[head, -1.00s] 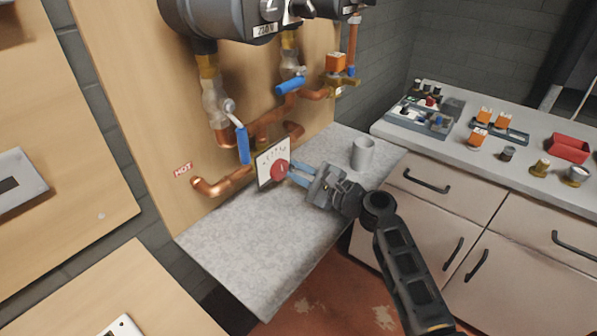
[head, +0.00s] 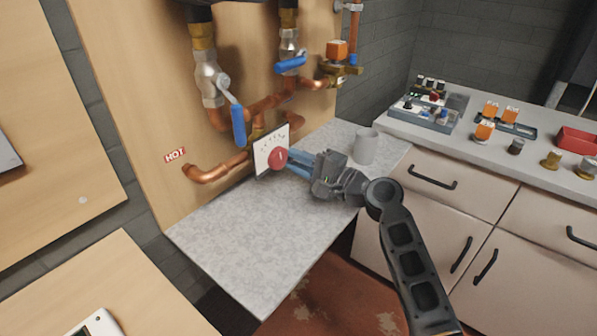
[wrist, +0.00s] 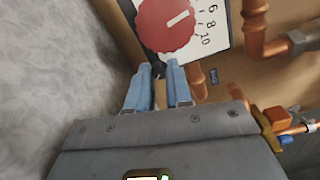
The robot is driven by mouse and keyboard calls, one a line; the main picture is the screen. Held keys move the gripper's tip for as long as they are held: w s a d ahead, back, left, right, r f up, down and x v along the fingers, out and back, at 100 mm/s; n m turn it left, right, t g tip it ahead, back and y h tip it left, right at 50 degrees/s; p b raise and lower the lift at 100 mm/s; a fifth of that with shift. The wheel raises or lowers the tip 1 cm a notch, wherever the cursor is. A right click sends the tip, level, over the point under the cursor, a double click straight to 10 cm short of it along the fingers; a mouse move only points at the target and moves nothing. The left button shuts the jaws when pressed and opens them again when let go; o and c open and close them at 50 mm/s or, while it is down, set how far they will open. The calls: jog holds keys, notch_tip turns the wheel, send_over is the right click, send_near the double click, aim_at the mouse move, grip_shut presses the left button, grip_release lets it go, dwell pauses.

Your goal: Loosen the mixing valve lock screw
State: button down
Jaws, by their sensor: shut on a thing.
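The mixing valve has a white numbered dial plate (head: 270,142) with a round red knob (head: 278,159), below the copper pipes on the wooden panel. In the wrist view the red knob (wrist: 167,26) carries a white pointer line, near the 6, 8 and 10 marks. A small dark lock screw (wrist: 158,70) sits just below the knob's rim, between my fingertips. My gripper (head: 288,158) reaches in from the right with its blue fingers close together, shut on the lock screw. The fingers hide most of the screw, and I cannot see its head clearly.
A grey shelf (head: 240,235) lies below the valve, with a grey mug (head: 366,146) behind my gripper. Blue-handled valves (head: 239,126) and copper pipes are close above the dial. A counter at right holds a parts tray (head: 428,112) and a red bin (head: 578,141).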

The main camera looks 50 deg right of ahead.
jog(key=shift+f+n+b, duration=0.15)
jog(key=shift+n+b, duration=1.5)
jog(key=shift+n, duration=0.35)
jog(key=c, duration=1)
grip_release()
jog(key=shift+c, duration=0.2)
jog(key=s+b, duration=0.1)
jog(key=s, duration=0.7)
jog(key=shift+d, duration=0.1)
